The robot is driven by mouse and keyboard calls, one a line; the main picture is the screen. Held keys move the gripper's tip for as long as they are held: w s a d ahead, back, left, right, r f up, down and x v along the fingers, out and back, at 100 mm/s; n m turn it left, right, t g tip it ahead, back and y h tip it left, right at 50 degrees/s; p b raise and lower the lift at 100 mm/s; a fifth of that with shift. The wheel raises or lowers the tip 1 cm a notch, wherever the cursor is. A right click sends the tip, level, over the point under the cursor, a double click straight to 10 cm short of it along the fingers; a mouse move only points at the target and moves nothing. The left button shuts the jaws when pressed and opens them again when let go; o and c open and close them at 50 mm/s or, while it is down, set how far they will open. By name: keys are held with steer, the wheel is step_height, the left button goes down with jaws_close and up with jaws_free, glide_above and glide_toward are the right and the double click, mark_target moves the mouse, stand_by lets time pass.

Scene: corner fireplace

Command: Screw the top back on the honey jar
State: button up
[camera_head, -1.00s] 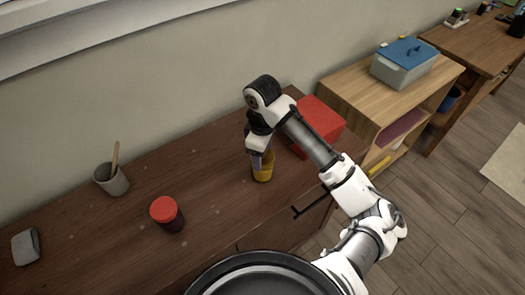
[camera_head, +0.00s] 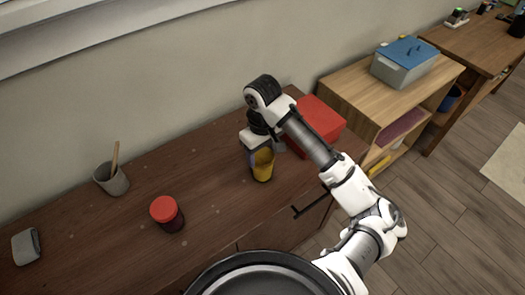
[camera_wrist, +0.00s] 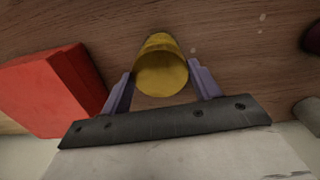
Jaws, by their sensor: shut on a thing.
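The honey jar (camera_head: 262,173) stands upright on the dark brown cabinet, showing as a yellow-amber cylinder below my gripper (camera_head: 261,153). In the wrist view, a round yellow top (camera_wrist: 160,76) lies between the two purple fingers of my gripper (camera_wrist: 160,70). My gripper is shut on this yellow top from above. Where the top ends and the jar begins is hard to tell, as both look yellow. I cannot see whether the top sits fully down on the jar. In the head view the fingertips are mostly hidden by the wrist.
A red box (camera_head: 318,121) stands close right of the jar. A dark jar with a red lid (camera_head: 165,211), a grey cup with a wooden stick (camera_head: 111,180) and a small grey object (camera_head: 26,246) stand to the left. The cabinet top (camera_head: 215,200) between is clear.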

steer(key=shift+m, duration=1.5)
steer(key=o, duration=1.4)
steer(key=shift+o, duration=0.2)
steer(key=shift+r, duration=1.5)
